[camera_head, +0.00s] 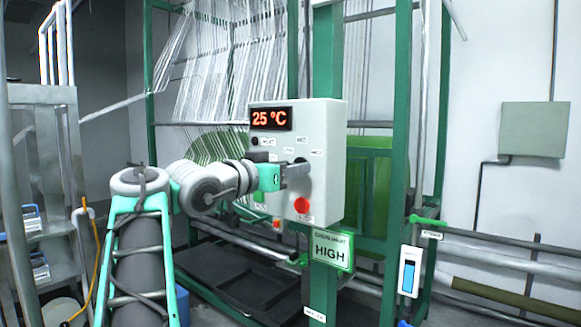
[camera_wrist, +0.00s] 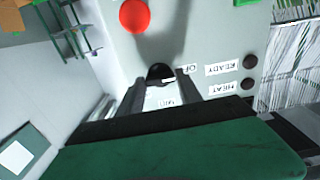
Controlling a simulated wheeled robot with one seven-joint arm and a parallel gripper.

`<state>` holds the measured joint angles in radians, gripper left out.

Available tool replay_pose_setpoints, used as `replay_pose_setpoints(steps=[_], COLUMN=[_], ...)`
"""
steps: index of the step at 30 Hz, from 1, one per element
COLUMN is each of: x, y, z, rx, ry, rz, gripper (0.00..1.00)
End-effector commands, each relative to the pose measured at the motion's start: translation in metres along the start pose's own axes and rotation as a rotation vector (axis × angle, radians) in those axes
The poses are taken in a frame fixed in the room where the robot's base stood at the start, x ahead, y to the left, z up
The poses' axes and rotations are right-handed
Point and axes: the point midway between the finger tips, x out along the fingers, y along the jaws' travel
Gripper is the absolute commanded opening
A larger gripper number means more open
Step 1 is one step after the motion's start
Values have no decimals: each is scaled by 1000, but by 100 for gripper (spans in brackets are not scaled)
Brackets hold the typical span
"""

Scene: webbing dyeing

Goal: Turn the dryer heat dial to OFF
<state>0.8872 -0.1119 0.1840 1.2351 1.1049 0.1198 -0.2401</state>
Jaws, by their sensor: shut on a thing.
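The dryer control box (camera_head: 325,125) is a pale grey box on a green post, with a lit red display (camera_head: 271,118) reading 25 °C. My gripper (camera_head: 303,169) reaches its front face from the left. In the wrist view my gripper (camera_wrist: 160,82) has its two dark fingers on either side of the black heat dial (camera_wrist: 159,71), shut on it. The fingers hide most of the dial, so I cannot tell which way it points. Small white labels surround it; one beside the right finger, partly covered, seems to read OFF (camera_wrist: 190,69).
A red button (camera_head: 302,205) sits low on the box, below the dial. Two dark round indicators labelled READY (camera_wrist: 221,67) and HEAT (camera_wrist: 221,88) show in the wrist view. Green frame posts and white webbing stand behind.

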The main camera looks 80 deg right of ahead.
Motion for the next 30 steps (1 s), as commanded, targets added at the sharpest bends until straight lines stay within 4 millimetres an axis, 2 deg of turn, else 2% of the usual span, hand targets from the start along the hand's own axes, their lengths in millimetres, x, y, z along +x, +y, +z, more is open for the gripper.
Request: replay_pose_setpoints(steps=[13, 14, 21, 30], x=[1, 1, 0, -5], y=[0, 0, 0, -1], z=[4, 4, 2, 2], rx=[-15, -15, -12, -10], ry=[-7, -7, -3, -1], rz=[3, 4, 2, -1], gripper=[1, 44, 64, 64])
